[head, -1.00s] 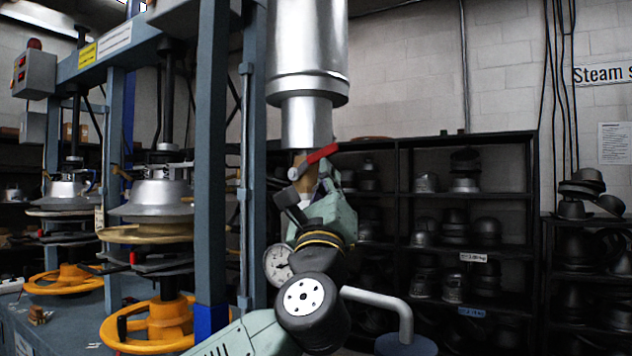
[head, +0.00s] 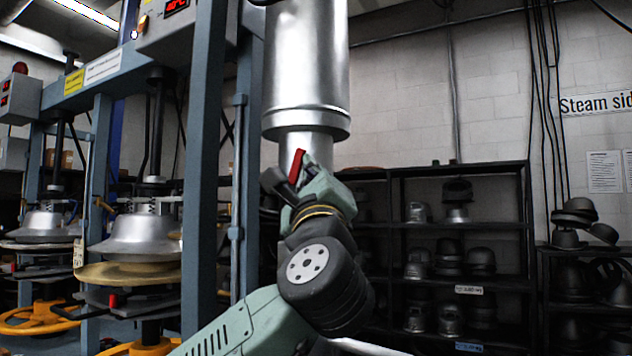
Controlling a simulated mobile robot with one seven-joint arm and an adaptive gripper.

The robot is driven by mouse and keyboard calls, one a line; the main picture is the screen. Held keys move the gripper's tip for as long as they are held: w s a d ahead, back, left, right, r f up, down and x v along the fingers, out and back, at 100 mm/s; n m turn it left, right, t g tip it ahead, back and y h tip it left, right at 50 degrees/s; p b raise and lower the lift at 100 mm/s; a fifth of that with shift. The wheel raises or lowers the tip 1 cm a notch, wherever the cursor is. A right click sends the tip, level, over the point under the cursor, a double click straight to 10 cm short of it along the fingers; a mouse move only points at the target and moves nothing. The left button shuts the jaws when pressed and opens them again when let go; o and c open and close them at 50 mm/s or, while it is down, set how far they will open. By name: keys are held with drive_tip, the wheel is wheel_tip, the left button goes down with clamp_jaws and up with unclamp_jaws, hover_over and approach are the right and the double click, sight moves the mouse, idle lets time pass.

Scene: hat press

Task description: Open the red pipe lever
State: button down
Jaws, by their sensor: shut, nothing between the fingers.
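The red pipe lever (head: 297,166) stands nearly upright, tilted slightly, just below the large silver pipe (head: 306,75). Its lower end is hidden by my gripper. My gripper (head: 272,183), dark with a green arm behind it, is at the lever's lower left. It is shut and holds nothing. It overlaps the lever in the picture; I cannot tell whether they touch. The valve body under the pipe is hidden behind my gripper and wrist.
Blue-grey press posts (head: 205,150) stand close to the left of my arm. Silver hat presses (head: 140,228) are further left. A black shelf (head: 390,210) with several hat moulds stands behind, to the right. Open space lies right of the pipe.

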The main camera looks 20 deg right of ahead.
drive_tip(key=shift+w+a+r, duration=0.55)
drive_tip(key=shift+w+r, duration=0.05)
idle(0.7)
